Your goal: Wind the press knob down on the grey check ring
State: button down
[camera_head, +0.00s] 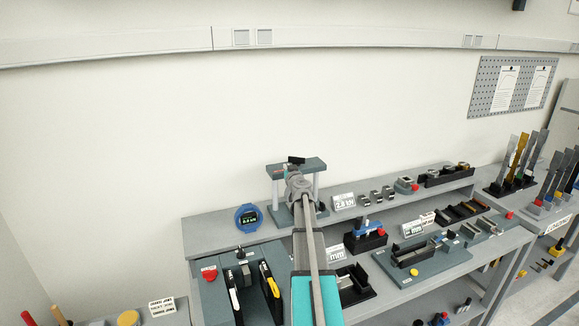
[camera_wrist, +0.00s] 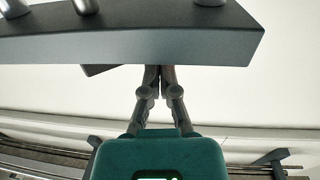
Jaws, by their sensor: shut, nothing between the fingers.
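The press has a grey-green top beam (camera_head: 281,169) on pale columns, and stands on the upper shelf against the wall. A dark piece on top of the beam (camera_head: 296,160) looks like the press knob. In the wrist view the beam (camera_wrist: 150,45) crosses the top, with a dark piece (camera_wrist: 97,69) showing at its edge. My gripper (camera_head: 296,174) is in front of the press. Its fingers (camera_wrist: 160,68) are together and empty, with the tips at the beam's edge; I cannot tell whether they touch it. I cannot make out the grey check ring; my arm hides the press's middle.
A blue round gauge (camera_head: 247,217) stands left of the press. A label card (camera_head: 343,202) and several small blocks stand to its right. Fixtures with red knobs and black holders fill the lower bench. The wall above the press is clear.

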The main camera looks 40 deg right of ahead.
jog(key=s+a, duration=0.5)
jog(key=a, duration=0.3)
jog(key=shift+s+a, duration=0.2)
jog(key=shift+s, duration=0.15)
jog(key=w+a+f+n+g+y, duration=0.1)
jog(key=a+f+n+y, duration=0.2)
jog(key=a, duration=0.8)
jog(key=w+a+f+n+g+y+b, duration=0.15)
jog(key=a+f+y, duration=0.3)
jog(key=a, duration=0.75)
jog(key=w+a+f+n+g+y, duration=0.1)
jog(key=a+f+n+g+y, duration=0.3)
jog(key=a, duration=0.7)
jog(key=s+a+f+m+g+h, duration=0.1)
jog(key=s+a+f+g, duration=0.2)
jog(key=s+a, duration=0.2)
jog(key=s+a+f+m+g+h, duration=0.1)
jog(key=s+a+f+g, duration=0.2)
jog(key=s+a, duration=0.2)
jog(key=s+a+f+m+g+h+b, duration=0.1)
jog(key=s+a+f+g, duration=0.2)
jog(key=s, duration=0.6)
jog(key=a, duration=0.2)
jog(key=shift+a+f, duration=0.35)
jog(key=shift+a, duration=0.1)
